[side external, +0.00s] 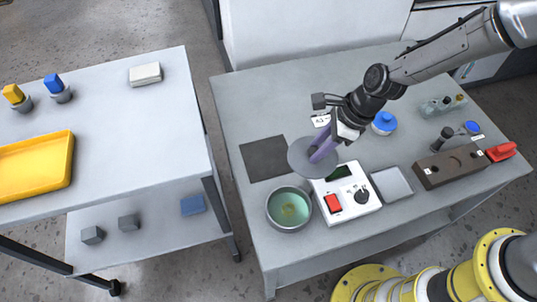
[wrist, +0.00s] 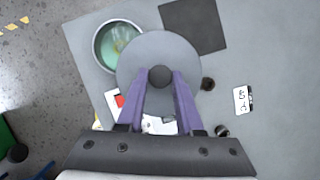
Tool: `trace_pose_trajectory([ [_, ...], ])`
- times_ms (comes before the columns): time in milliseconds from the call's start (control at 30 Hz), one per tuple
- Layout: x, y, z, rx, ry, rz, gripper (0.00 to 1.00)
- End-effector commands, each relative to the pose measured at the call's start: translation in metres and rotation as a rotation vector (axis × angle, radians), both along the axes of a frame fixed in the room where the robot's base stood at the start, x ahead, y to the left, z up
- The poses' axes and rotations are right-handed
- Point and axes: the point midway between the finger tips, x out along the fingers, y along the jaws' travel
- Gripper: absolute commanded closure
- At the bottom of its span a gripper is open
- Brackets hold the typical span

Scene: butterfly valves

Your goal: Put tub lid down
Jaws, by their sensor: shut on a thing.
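My gripper (side external: 319,153) is shut on the dark knob of the grey round tub lid (side external: 301,157). It holds the lid above the table, over the edge of the white control box. In the wrist view the purple fingers (wrist: 160,80) pinch the knob at the middle of the lid (wrist: 188,52). The open metal tub (side external: 271,212) with green liquid stands to the lower left of the lid. In the wrist view the lid partly covers the tub (wrist: 97,45). The dark square mat (side external: 260,160) lies bare to the left of the lid, behind the tub.
The white control box (side external: 349,193) has a red switch and a black dial. A grey square plate (side external: 392,186), a brown block (side external: 449,167) and a red clamp (side external: 501,151) are to the right. A blue-topped jar (side external: 384,122) stands behind. A side table holds a yellow tray (side external: 68,160).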

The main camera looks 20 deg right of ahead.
Motion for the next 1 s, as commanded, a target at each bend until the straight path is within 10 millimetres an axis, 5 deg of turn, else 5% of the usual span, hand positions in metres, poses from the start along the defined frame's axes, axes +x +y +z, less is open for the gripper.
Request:
trace_pose_trajectory([
  [500, 0.077, 0.05, -0.046, -0.002, 0.003, -0.004, 1.0],
  [700, 0.098, 0.065, -0.079, -0.002, 0.003, -0.003, 1.0],
  [1000, 0.111, 0.074, -0.095, 0.0, 0.002, -0.005, 1.0],
])
